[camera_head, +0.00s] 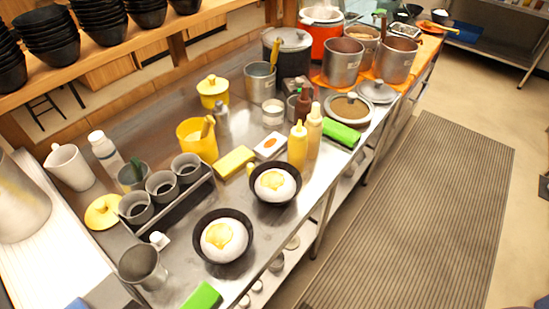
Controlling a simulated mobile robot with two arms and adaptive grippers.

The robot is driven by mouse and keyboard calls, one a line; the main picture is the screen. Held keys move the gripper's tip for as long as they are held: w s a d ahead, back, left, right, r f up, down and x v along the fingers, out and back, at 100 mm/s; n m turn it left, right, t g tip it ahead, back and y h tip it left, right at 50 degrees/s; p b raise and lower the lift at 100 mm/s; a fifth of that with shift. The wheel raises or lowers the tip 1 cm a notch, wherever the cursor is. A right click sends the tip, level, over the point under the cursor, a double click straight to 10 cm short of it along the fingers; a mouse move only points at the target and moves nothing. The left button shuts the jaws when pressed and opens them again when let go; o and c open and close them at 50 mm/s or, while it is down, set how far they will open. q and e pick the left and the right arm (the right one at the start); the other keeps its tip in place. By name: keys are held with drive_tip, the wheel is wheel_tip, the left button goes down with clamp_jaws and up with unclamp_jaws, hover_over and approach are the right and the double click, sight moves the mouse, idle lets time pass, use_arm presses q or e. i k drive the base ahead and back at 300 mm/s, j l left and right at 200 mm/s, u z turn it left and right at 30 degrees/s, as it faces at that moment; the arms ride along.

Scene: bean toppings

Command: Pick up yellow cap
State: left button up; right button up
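A round yellow cap with a knob (103,211) lies on the steel counter at the left, beside a rack of small grey cups. A second yellow lid with a knob (212,84) sits on a yellow pot (213,98) farther back. An open yellow container (199,146) with a utensil in it stands between them, uncovered. Neither of my grippers shows in the head view, so I cannot see whether they are open or shut.
The cup rack (185,207) and a white jug (69,167) stand close to the yellow cap. A steel cup (142,268) and two black bowls, one here (222,262), stand nearer the front. Yellow bottles (298,145) stand mid-counter. A striped floor mat (420,215) is clear.

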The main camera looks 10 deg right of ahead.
sight(249, 167)
drive_tip(key=k+l+u, duration=0.15)
drive_tip(key=l+u, duration=0.25)
drive_tip(key=k+l+u, duration=0.2)
drive_tip(key=u, duration=0.2)
drive_tip(key=k+l, duration=0.05)
drive_tip(key=l, duration=0.05)
